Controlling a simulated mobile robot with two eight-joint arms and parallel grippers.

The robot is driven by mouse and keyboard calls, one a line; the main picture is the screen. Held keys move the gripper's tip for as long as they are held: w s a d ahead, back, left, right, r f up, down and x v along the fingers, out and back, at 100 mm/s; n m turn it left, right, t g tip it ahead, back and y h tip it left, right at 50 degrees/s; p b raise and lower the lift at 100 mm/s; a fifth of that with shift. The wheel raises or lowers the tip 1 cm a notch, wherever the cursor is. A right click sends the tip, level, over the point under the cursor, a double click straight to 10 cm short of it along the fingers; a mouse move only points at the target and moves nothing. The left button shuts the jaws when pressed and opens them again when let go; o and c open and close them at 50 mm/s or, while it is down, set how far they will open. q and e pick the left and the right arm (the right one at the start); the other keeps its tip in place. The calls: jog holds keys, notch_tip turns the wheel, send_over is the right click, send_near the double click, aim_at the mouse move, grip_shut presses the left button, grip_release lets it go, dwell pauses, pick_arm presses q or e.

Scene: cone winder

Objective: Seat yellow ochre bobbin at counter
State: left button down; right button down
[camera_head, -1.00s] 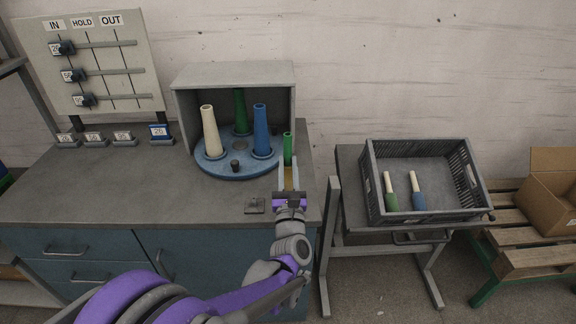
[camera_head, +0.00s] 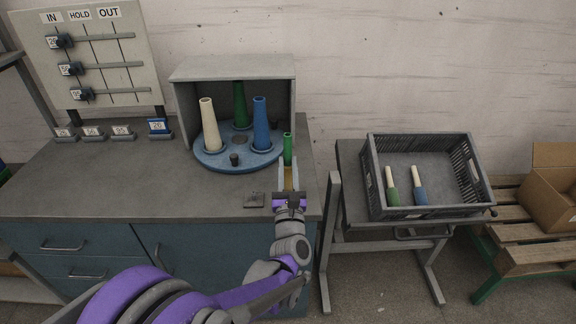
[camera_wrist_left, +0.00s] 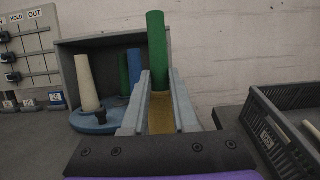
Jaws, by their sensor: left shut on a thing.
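The yellow ochre bobbin shows its green tube top (camera_head: 287,148) and an ochre lower part (camera_wrist_left: 161,112) between the jaws. My left gripper (camera_head: 288,172) is shut on it and holds it roughly upright, right of the winder's blue turntable (camera_head: 213,161). In the left wrist view, the gripper (camera_wrist_left: 160,98) has the tube (camera_wrist_left: 157,50) rising above its fingers. The turntable carries a cream cone (camera_head: 209,125), a green cone (camera_head: 239,104) and a blue cone (camera_head: 260,124), with a small dark knob (camera_head: 234,159) at its front. My right gripper is out of view.
The grey hood (camera_head: 232,69) encloses the turntable's back. A small dark plate (camera_head: 254,200) lies on the counter (camera_head: 110,185) left of the gripper. A grey crate (camera_head: 430,213) with two bobbins stands right. A slider board (camera_head: 100,75) stands at back left.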

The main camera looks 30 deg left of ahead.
pick_arm(q)
jog(key=shift+f+b, duration=0.9)
jog(key=shift+f, duration=0.4)
dwell(0.4)
jog(key=c, duration=0.6)
grip_release()
jog(key=v, duration=1)
jog(key=shift+s+b, duration=0.35)
jog(key=shift+b, duration=0.1)
jog(key=shift+d+f, duration=0.15)
